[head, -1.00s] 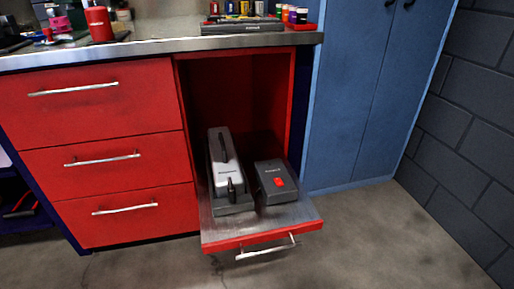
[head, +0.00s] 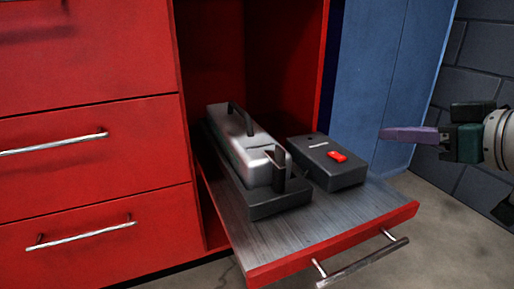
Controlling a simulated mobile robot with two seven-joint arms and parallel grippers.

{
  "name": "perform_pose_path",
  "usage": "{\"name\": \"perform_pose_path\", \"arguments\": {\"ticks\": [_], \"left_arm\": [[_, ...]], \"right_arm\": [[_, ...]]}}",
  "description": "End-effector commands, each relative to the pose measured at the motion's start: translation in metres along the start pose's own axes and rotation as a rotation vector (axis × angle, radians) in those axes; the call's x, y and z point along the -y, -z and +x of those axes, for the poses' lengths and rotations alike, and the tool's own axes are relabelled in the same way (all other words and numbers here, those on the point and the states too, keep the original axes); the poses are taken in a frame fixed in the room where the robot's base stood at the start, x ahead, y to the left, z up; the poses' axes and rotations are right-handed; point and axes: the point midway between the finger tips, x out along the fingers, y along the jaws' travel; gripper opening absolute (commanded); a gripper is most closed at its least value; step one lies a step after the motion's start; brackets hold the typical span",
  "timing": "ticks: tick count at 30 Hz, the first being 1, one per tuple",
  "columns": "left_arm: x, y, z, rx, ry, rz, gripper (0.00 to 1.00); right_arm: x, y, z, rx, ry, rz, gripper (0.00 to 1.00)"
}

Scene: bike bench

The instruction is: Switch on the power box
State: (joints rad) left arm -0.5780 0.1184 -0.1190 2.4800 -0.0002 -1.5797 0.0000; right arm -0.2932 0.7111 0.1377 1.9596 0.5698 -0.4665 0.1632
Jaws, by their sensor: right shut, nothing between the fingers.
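The power box (head: 328,175) is a dark grey box with a red switch (head: 338,156) on its top. It sits on the pulled-out shelf (head: 330,220) of the red cabinet, at the right side. My right gripper (head: 382,134) comes in from the right edge, shut and empty, with its purple fingers pointing left. In the picture it is to the right of the power box and a little higher than the switch, apart from it. I cannot tell whether the switch is on or off. My left gripper is not in view.
A silver and dark grey device with handles (head: 245,150) stands left of the power box on the shelf. Red drawers (head: 90,170) with metal handles are at the left. A blue cabinet (head: 365,80) stands behind, and a grey block wall (head: 480,60) at the right.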

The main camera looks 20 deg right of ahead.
Motion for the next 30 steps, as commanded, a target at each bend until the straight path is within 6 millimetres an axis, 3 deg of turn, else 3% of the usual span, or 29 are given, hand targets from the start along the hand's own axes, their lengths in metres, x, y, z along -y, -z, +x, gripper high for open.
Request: {"name": "perform_pose_path", "arguments": {"ticks": [14,30], "left_arm": [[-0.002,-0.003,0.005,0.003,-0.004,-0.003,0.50],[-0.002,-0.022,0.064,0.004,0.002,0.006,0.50]], "right_arm": [[-0.001,0.000,0.006,-0.007,-0.001,0.001,0.00],[-0.001,-0.003,0.092,-0.009,-0.001,0.003,0.00]]}}
